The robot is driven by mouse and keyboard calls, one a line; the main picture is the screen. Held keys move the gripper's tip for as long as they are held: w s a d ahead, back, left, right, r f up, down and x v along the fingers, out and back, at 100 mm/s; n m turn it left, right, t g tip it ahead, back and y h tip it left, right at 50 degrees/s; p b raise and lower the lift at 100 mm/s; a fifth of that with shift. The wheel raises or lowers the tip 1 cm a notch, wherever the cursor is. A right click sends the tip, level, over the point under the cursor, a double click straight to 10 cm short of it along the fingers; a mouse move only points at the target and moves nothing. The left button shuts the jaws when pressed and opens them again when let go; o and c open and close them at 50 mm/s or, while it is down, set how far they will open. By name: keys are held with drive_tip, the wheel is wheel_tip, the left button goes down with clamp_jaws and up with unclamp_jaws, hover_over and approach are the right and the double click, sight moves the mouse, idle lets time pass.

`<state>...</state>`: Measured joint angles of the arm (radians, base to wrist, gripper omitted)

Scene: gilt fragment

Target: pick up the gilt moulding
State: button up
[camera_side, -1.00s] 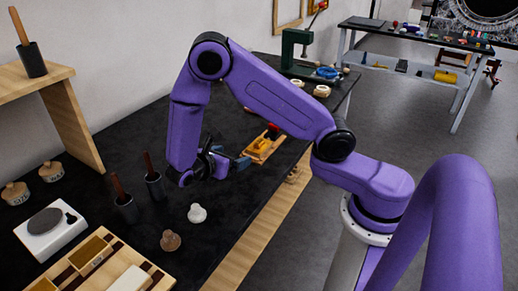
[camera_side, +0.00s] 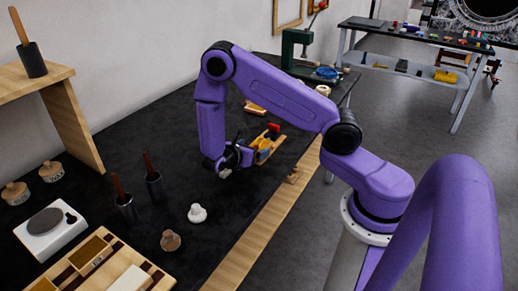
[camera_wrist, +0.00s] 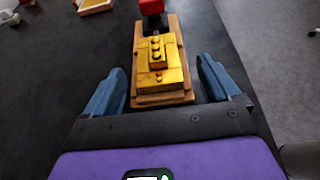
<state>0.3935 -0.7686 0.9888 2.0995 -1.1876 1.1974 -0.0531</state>
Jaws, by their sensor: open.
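The gilt moulding (camera_wrist: 158,67) is a stepped gold block with small round bosses on top. It lies on a narrow wooden board (camera_wrist: 162,101), with a red object (camera_wrist: 151,7) at the board's far end. In the side view the moulding (camera_side: 262,143) is partly hidden by my gripper (camera_side: 240,157). In the wrist view my gripper (camera_wrist: 161,70) is open, with blue fingers on the left and right of the board's near end. Gaps show between the fingers and the moulding. Nothing is held.
A wooden piece (camera_side: 254,108) lies farther back. A white knob-like item (camera_side: 197,213), a brown one (camera_side: 171,240), dark pots with handles (camera_side: 154,186) and a scale (camera_side: 50,231) stand to the left. The bench's wooden edge (camera_side: 262,231) is close on the right.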

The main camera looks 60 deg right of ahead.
sight(256, 146)
drive_tip(key=x, duration=0.4)
drive_tip(key=shift+w+d, duration=0.1)
drive_tip(key=shift+d, duration=0.3)
drive_tip(key=c, duration=1.1)
drive_tip(key=shift+o, duration=0.2)
